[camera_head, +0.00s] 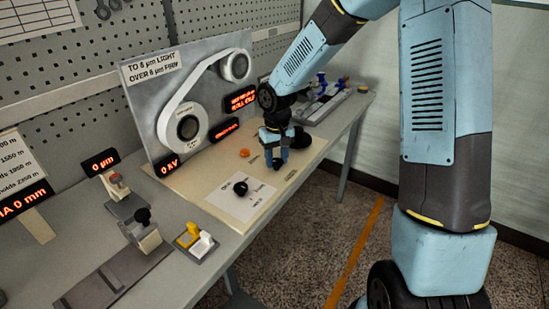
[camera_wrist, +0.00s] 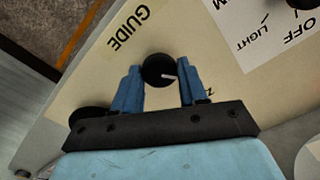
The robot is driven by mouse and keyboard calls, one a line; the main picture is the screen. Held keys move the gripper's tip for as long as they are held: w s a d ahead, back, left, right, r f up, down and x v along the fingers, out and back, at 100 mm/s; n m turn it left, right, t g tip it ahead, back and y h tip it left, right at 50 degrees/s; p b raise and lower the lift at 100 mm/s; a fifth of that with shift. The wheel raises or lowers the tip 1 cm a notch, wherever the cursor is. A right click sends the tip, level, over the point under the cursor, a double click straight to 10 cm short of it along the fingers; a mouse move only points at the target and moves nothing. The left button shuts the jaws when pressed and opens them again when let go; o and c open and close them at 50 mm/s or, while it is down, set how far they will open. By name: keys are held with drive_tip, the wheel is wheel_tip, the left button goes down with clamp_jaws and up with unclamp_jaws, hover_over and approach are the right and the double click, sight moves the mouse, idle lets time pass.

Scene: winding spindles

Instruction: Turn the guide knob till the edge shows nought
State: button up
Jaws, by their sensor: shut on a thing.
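The guide knob (camera_wrist: 158,70) is a round black knob with a white pointer line, beside the printed word GUIDE (camera_wrist: 127,28) in the wrist view. The pointer points to the right in that view. My gripper (camera_wrist: 159,76) has its two blue fingers on either side of the knob and is shut on it. In the head view my gripper (camera_head: 275,156) is down at the panel's right part, and the knob is hidden by it. Two red-lit displays, an upper one (camera_head: 240,98) and a lower one (camera_head: 224,129), stand behind; their text is too small to read surely.
A black switch knob (camera_head: 240,188) sits on a white LIGHT/OFF plate (camera_head: 258,198). An orange button (camera_head: 244,152) is left of my gripper. The upright board (camera_head: 150,100) carries white reels and a strip. A display reads 0 kV (camera_head: 167,165); another reads 0 µm (camera_head: 100,162).

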sight(277, 160)
drive_tip(key=shift+c, duration=1.3)
drive_tip(key=shift+n, duration=0.4)
drive_tip(key=o, duration=1)
drive_tip(key=shift+o, duration=0.2)
drive_tip(key=shift+r, duration=0.1)
wheel_tip(277, 160, up, 14)
drive_tip(key=shift+f, duration=0.2)
drive_tip(key=shift+w, duration=0.1)
